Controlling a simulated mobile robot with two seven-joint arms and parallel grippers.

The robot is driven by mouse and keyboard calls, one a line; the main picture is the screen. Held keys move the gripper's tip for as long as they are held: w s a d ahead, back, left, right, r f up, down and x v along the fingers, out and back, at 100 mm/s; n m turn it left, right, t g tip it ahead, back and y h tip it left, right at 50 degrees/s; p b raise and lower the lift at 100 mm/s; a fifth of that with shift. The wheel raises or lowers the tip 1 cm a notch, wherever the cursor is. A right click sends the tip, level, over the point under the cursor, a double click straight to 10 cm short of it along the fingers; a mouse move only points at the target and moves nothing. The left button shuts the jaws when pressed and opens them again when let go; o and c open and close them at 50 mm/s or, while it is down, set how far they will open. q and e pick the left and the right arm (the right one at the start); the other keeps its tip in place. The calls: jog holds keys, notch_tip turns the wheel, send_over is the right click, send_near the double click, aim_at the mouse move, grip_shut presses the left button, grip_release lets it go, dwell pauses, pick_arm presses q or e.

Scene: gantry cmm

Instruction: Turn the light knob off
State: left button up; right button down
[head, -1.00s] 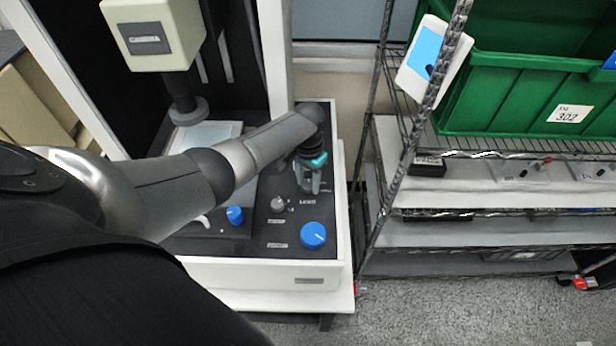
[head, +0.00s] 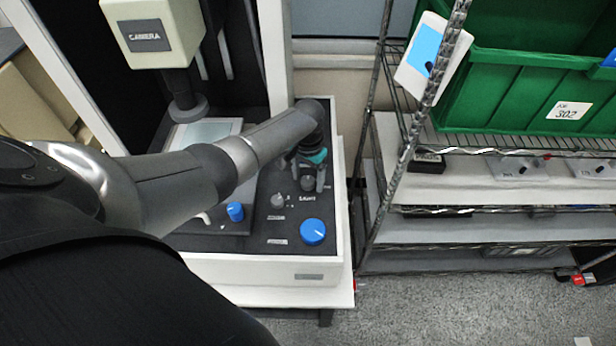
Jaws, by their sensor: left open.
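The light knob (head: 307,183) is a small dark knob on the black control panel (head: 262,232), just above a white "LIGHT" label. My left gripper (head: 308,176) has a teal band and points down over this knob. Its jaws are open, and the knob shows at or between the fingertips. I cannot tell whether they touch it. Part of the knob and its pointer mark are hidden or too small to read. My right gripper is not in view.
A grey knob (head: 278,201), a large blue knob (head: 313,231) and a smaller blue knob (head: 235,211) stand near the gripper. A wire shelf (head: 480,232) with a green bin (head: 520,90) stands right.

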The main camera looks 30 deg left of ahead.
aim_at(308, 181)
pick_arm(q)
notch_tip(308, 181, up, 15)
jog(key=p, duration=0.2)
dwell(0.6)
dwell(0.4)
